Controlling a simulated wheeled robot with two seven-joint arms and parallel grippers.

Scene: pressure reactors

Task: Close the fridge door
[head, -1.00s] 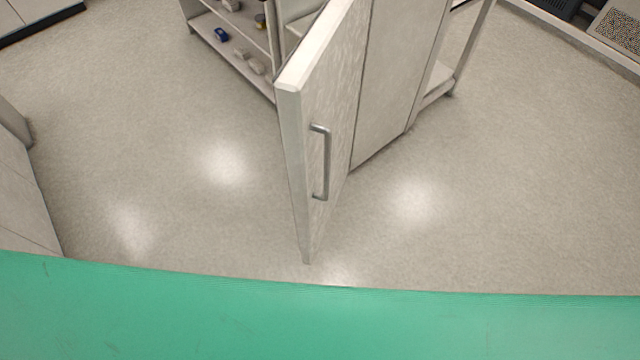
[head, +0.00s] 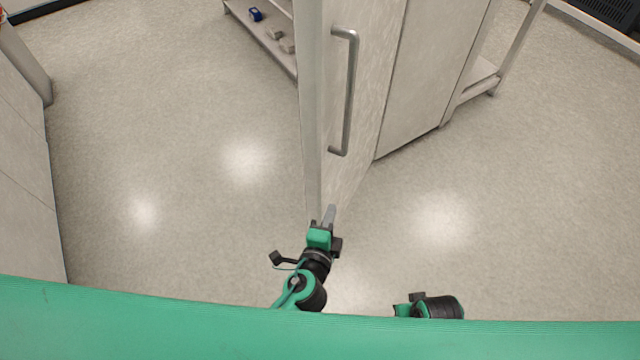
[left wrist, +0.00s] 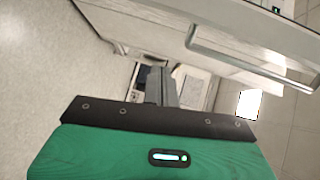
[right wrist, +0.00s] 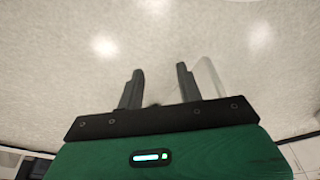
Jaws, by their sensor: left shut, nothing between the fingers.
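The fridge door (head: 365,75) stands open in the head view, its narrow free edge towards me. Its outer face, with a metal bar handle (head: 349,100), is turned to the right. The fridge body (head: 430,75) is behind it. My left gripper (head: 328,212) is shut and empty, in front of the door's lower part, below the handle in the picture; I cannot tell whether it touches. The left wrist view shows its closed fingers (left wrist: 160,85) with the handle (left wrist: 250,65) at upper right. My right gripper (right wrist: 159,85) is open and empty over the floor.
A low shelf (head: 272,45) with small items stands behind the door on the left. A white rack (head: 485,75) is right of the fridge. Pale cabinets (head: 25,170) line the left edge. The floor on both sides of the door is clear.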

